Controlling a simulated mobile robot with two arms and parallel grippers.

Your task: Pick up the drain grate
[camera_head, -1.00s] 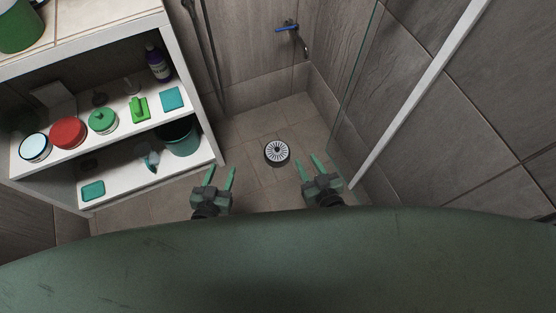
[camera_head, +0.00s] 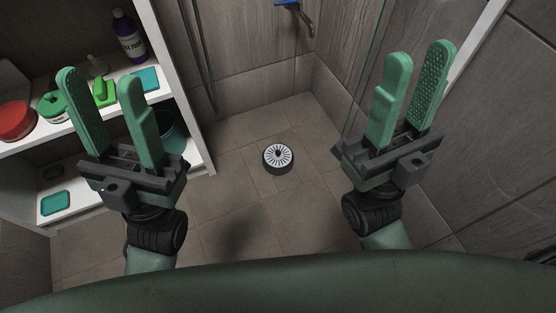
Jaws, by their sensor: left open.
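The drain grate (camera_head: 278,157) is a round, light disc with dark radial slots and a dark rim. It lies on the tiled floor near the middle of the view, between my two grippers in the picture. My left gripper (camera_head: 100,88) is open and empty, raised in front of the shelf unit. My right gripper (camera_head: 420,66) is open and empty, raised in front of the glass panel and right wall. Neither gripper touches the grate, and nothing covers it.
A white shelf unit (camera_head: 190,112) at left holds a purple bottle (camera_head: 129,38), a red tub (camera_head: 15,121), a green-lidded jar (camera_head: 52,104) and teal pads. A glass panel stands at right. A blue-handled tap (camera_head: 290,4) is on the back wall. The floor around the grate is clear.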

